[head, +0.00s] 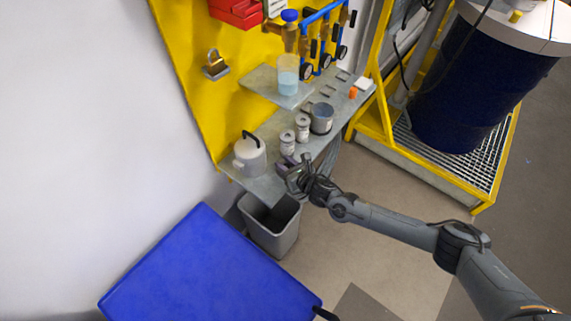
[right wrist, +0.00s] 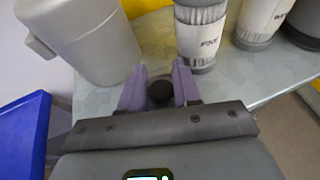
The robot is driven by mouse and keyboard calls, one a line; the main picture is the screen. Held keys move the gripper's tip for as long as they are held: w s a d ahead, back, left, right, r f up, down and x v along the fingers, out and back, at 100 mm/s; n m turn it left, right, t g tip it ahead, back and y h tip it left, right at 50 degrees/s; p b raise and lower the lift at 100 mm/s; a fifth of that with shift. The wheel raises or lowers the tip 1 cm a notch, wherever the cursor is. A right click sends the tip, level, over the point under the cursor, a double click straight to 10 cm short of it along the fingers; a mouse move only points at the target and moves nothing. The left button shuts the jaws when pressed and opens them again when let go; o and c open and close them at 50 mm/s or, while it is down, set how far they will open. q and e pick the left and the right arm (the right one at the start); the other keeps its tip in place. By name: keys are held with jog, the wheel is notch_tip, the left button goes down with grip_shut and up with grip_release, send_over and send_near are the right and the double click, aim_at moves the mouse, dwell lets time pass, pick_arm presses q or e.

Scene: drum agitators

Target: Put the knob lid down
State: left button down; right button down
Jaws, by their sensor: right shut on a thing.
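My right gripper (head: 290,166) is over the front edge of the grey shelf (head: 268,188), beside the white jug-like container. In the right wrist view its purple fingers (right wrist: 160,90) are shut on a round black knob (right wrist: 160,92), which I take as the knob of the lid. The lid's plate cannot be made out, and I cannot tell whether it touches the shelf. The left gripper is not in view.
A white container with a handle (head: 249,157) stands left of the gripper. Two labelled canisters (head: 287,143) (head: 302,128) and a grey pot (head: 321,118) stand behind it. A grey bin (head: 272,232) and a blue surface (head: 205,270) are below.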

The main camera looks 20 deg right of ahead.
jog(key=shift+f, duration=0.1)
jog(key=shift+f, duration=0.15)
jog(key=c, duration=1.1)
grip_release()
jog(key=shift+r, duration=0.2)
